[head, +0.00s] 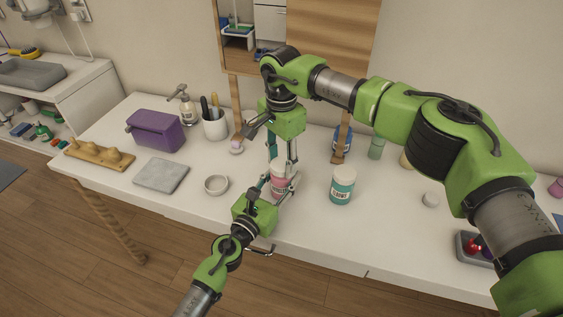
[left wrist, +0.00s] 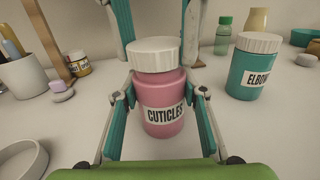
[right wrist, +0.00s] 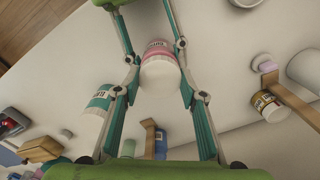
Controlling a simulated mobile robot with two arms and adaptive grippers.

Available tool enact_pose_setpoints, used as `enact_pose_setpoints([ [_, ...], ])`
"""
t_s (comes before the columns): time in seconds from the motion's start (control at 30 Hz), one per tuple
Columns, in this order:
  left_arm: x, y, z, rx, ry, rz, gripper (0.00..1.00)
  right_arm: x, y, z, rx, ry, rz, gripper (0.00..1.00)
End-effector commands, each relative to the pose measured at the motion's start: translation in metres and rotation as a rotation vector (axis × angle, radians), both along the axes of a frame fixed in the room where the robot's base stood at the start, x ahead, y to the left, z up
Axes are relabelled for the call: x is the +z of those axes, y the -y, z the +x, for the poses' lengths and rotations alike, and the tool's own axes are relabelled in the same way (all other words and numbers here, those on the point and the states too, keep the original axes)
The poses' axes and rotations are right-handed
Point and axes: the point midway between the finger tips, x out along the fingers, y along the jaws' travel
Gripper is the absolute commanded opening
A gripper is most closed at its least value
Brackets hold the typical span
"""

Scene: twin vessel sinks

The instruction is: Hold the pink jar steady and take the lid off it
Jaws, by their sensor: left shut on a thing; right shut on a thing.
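The pink jar (head: 279,186) stands upright on the white counter; its label reads CUTICLES in the left wrist view (left wrist: 163,112). Its white lid (left wrist: 154,54) sits at the jar's mouth, looking slightly off-centre to the left there; I cannot tell if there is a gap. My left gripper (left wrist: 163,93) is shut on the jar's body, one finger on each side. My right gripper (right wrist: 159,68) comes from above and is shut on the lid (right wrist: 158,72). In the head view, the grippers partly hide jar and lid.
A teal jar (head: 342,187) with a white lid stands close on the right. A small white dish (head: 216,184) and a grey slab (head: 161,175) lie to the left. A purple box (head: 156,131) and a brush cup (head: 215,127) stand behind. The front edge is near.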

Motion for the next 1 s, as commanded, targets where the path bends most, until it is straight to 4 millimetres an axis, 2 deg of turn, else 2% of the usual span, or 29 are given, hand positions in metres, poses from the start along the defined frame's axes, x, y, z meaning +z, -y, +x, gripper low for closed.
enact_pose_setpoints([
  [0.3, 0.000, 0.000, 0.000, 0.000, 0.000, 0.000, 0.00, 0.012, 0.000, 0.000, 0.000, 0.000, 0.000, 0.12],
  [0.73, 0.000, 0.000, 0.000, 0.000, 0.000, 0.000, 0.00, 0.016, 0.000, 0.000, 0.000, 0.001, 0.001, 0.12],
  [1.0, 0.000, 0.000, 0.000, 0.001, 0.000, 0.000, 0.00, 0.046, 0.000, 0.001, -0.001, 0.002, 0.001, 0.12],
])
